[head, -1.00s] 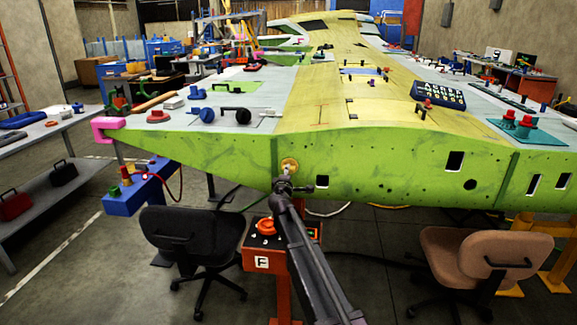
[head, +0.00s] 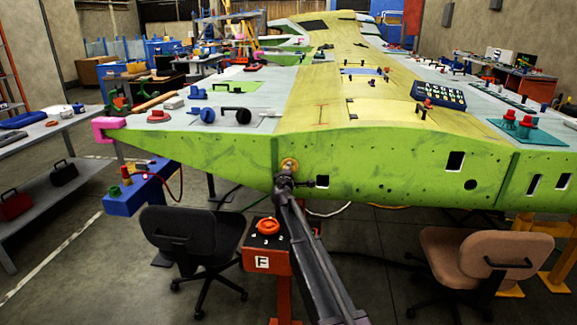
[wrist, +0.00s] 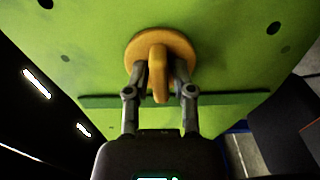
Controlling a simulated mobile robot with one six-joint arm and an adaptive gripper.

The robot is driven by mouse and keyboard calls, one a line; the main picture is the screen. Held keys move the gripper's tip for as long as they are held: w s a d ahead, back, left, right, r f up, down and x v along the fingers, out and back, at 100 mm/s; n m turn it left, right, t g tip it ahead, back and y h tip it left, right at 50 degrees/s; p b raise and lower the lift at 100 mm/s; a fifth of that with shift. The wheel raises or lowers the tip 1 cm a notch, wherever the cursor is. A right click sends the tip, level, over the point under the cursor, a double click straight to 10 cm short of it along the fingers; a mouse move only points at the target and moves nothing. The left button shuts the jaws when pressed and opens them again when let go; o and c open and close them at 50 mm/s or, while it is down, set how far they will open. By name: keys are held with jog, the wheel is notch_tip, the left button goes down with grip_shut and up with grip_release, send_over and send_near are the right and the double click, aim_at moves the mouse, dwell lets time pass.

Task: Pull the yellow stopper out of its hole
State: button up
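The yellow stopper (head: 289,163) sits in the green front face of the wing (head: 385,160), left of a dark square opening. In the wrist view the stopper (wrist: 158,72) shows a round orange-yellow flange with an upright tab. My gripper (head: 287,177) is right in front of it and hides its lower part in the head view. In the wrist view my gripper's fingers (wrist: 159,76) stand on either side of the tab, seemingly with narrow gaps. The flange looks flush against the green panel, and the hole behind it is hidden.
A dark green strip (wrist: 232,100) crosses the panel below the stopper.

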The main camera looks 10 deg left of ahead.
grip_shut()
jog(key=shift+s, duration=0.1)
jog(key=s, duration=0.7)
jog(key=shift+s+a, duration=0.15)
jog(key=shift+s, duration=0.2)
dwell(1.5)
dwell(0.4)
